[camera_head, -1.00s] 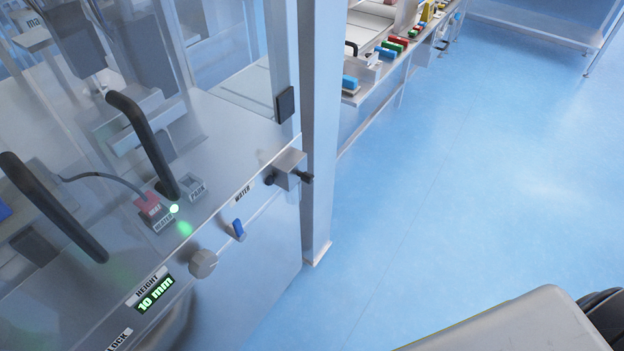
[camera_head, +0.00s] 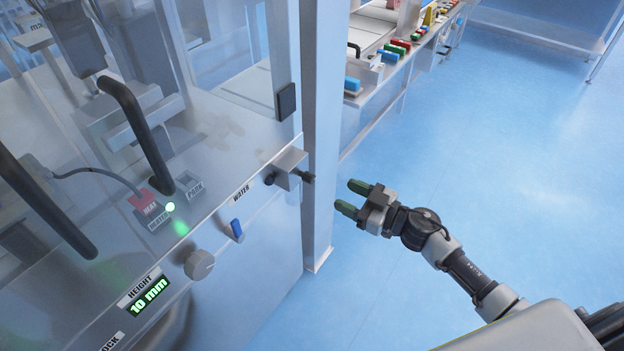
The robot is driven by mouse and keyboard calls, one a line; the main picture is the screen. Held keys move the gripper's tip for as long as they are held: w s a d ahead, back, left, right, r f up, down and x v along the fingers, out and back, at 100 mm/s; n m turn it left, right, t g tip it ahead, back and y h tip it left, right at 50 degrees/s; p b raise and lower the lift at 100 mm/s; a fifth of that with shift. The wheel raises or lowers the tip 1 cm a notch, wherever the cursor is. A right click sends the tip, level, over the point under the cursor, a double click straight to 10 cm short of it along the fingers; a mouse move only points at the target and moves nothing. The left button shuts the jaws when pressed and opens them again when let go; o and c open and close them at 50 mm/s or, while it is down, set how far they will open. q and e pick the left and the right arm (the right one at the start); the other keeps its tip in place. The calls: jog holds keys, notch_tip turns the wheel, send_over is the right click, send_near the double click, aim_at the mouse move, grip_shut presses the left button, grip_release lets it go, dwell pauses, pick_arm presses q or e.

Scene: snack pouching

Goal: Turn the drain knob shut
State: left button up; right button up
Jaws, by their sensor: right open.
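A small dark knob (camera_head: 307,177) sticks out from a grey metal block (camera_head: 287,167) at the machine's right corner; no drain label is readable, so I cannot tell for sure that it is the drain knob. My right gripper (camera_head: 351,198) is open and empty, its two green-tipped fingers pointing left toward this knob. There is a gap between the fingers and the knob, and nothing is touched. My left gripper is not in view.
The machine front carries a blue lever (camera_head: 237,230) under a WATER label, a round grey knob (camera_head: 200,264) and a HEIGHT display (camera_head: 150,295) reading 10 mm. A metal post (camera_head: 321,130) stands beside the block. The blue floor (camera_head: 470,150) at right is open.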

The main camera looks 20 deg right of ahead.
aim_at(314, 180)
jog(key=x, duration=1)
jog(key=shift+w, duration=0.15)
jog(key=shift+c, duration=0.5)
jog(key=c, duration=0.8)
